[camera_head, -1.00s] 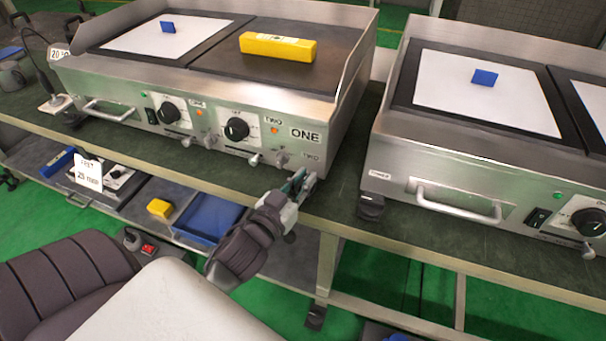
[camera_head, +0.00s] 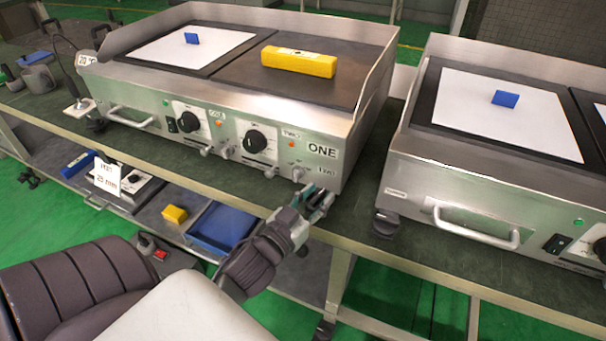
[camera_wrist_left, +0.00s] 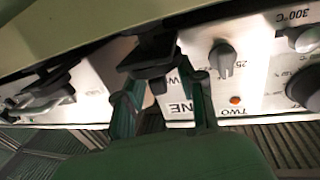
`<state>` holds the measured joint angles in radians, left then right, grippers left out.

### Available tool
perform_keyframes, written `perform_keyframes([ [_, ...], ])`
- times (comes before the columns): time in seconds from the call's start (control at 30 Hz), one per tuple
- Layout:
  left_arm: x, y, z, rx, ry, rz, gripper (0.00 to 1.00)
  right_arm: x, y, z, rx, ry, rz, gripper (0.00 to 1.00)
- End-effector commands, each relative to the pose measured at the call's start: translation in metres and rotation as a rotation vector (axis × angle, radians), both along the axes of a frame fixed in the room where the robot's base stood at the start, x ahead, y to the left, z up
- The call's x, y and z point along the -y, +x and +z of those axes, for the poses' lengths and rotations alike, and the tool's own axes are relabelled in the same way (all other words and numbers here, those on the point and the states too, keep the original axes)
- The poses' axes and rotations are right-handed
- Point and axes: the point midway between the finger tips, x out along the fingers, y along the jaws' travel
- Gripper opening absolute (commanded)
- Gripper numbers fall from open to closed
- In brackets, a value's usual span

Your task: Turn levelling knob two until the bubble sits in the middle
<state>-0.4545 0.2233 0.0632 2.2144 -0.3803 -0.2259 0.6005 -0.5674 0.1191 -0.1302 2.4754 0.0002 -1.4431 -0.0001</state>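A yellow spirit level (camera_head: 298,62) lies on the dark right plate of the left griddle (camera_head: 265,120). Its bubble is too small to make out. A lower TWO label (camera_head: 327,171) is by the griddle's front right corner. My left gripper (camera_head: 318,197) is just below that corner, its two fingers apart. In the left wrist view a dark foot-like part (camera_wrist_left: 150,52) shows at the fingers; I cannot tell whether they touch it. Levelling knob two is not clearly visible behind the gripper. My right gripper is not in view.
A second griddle (camera_head: 470,200) stands to the right across a narrow gap, with a front handle (camera_head: 475,232). Small knobs stick out of the left griddle's front near my fingers. The green bench edge (camera_head: 400,262) runs below. A blue tray (camera_head: 222,226) is on the lower shelf.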

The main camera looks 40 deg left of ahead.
Motion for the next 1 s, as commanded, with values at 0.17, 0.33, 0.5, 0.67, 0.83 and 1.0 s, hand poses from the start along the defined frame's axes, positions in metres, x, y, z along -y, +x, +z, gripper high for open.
perform_keyframes([
  [0.17,0.001,-0.035,-0.002,-0.006,-0.003,0.002,0.40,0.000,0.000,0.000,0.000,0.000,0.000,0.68],
  [0.33,0.003,-0.071,-0.001,-0.006,-0.002,0.003,0.40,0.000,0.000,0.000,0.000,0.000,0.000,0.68],
  [0.5,0.004,-0.098,-0.001,-0.003,-0.002,0.001,0.40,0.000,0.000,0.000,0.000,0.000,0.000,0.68],
  [0.67,0.005,-0.110,0.001,0.001,-0.001,0.000,0.40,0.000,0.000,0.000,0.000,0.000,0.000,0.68],
  [0.83,0.005,-0.111,0.001,0.002,0.000,0.000,0.40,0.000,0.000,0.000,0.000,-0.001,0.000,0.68],
  [1.0,0.005,-0.111,0.001,0.002,0.000,0.000,0.40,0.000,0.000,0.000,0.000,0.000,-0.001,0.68],
])
